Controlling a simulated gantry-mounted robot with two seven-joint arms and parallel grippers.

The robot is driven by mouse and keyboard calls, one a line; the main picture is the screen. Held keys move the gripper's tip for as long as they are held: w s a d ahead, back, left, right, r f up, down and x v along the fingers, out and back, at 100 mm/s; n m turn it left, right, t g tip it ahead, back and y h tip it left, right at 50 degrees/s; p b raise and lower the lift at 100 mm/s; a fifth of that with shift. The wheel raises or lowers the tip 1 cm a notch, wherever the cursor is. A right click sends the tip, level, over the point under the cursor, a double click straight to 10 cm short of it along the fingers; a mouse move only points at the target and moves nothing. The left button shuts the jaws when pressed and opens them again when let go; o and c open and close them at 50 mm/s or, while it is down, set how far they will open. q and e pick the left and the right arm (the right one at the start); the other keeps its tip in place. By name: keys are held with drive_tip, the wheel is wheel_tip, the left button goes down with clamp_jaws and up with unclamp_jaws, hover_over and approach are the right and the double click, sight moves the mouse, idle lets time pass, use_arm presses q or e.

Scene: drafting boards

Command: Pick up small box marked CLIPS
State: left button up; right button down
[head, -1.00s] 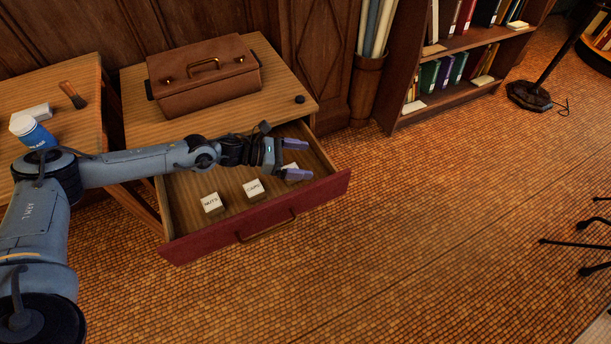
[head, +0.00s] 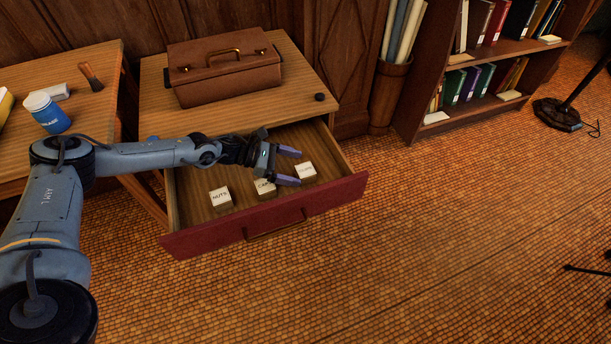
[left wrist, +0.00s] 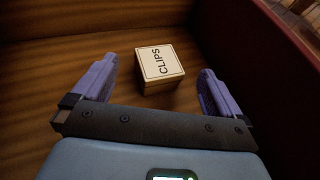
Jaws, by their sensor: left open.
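The small white box marked CLIPS (left wrist: 161,67) sits in the open drawer, in the left wrist view just ahead of and between the two fingers, touching neither. In the head view it is the rightmost box (head: 306,173), its label too small to read surely. My left gripper (head: 296,167) is open and empty over the drawer, its purple fingers pointing right toward this box. My right gripper is not in view.
The drawer (head: 190,241) also holds a NUTS box (head: 220,198) and a middle box (head: 265,189), partly covered by my lower finger. A brown case (head: 226,75) stands on the cabinet above.

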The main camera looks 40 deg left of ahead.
sight(304, 169)
use_arm(q)
drive_tip(key=b+x, duration=0.2)
drive_tip(key=x, duration=0.3)
drive_tip(key=shift+w+d+f+b, duration=0.2)
drive_tip(key=shift+b, duration=0.1)
drive_tip(key=shift+w+d, duration=0.25)
drive_tip(key=shift+s, duration=0.1)
drive_tip(key=shift+c, duration=0.5)
drive_tip(key=c, duration=1)
